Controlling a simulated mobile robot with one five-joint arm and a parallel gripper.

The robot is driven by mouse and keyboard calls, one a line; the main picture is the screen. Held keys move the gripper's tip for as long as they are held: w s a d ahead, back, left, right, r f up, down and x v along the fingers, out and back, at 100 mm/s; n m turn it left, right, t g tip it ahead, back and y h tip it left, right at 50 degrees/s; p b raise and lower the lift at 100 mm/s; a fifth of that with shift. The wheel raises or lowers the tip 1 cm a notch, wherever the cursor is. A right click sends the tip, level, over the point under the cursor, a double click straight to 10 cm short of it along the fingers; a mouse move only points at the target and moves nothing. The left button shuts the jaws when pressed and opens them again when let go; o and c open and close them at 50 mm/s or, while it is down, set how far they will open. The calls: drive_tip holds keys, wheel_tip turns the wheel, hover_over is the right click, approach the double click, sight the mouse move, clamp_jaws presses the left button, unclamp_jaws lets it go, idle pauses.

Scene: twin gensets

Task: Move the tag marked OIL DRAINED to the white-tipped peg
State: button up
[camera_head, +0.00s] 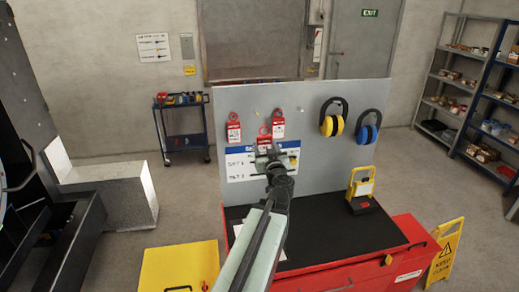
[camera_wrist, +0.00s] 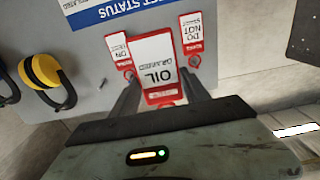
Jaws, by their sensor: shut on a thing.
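The tag marked OIL DRAINED (camera_wrist: 155,62), white with a red border, is between the fingers of my gripper (camera_wrist: 158,98) in the wrist view, its print upside down. My gripper is shut on it. In the head view my gripper (camera_head: 270,152) is in front of the grey board, with the red top of the held tag (camera_head: 264,131) showing above it. Two other red-and-white tags hang on the board, one at the left (camera_head: 234,131) and one at the right (camera_head: 278,129). The wrist view shows one reading DO NOT START (camera_wrist: 192,34). I cannot make out a white peg tip.
Yellow ear muffs (camera_head: 333,123) and blue ear muffs (camera_head: 366,133) hang right on the grey board (camera_head: 320,175). A blue-headed status chart (camera_head: 240,170) is behind my gripper. A yellow work lamp (camera_head: 362,188) stands on the black top of the red cabinet (camera_head: 405,262).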

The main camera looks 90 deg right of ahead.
drive_tip(key=shift+s+d+f, duration=0.2)
drive_tip(key=shift+s+d, duration=0.15)
drive_tip(key=shift+w+a+r, duration=0.1)
drive_tip(key=shift+a+r, duration=0.1)
drive_tip(key=shift+r, duration=0.15)
drive_tip(key=shift+d+r+p, duration=0.1)
drive_tip(key=shift+r+p, duration=0.15)
drive_tip(key=shift+p, duration=0.3)
drive_tip(key=shift+r, duration=0.2)
wheel_tip(320, 180, down, 14)
drive_tip(key=b, duration=1.4)
drive_tip(key=shift+f, duration=0.2)
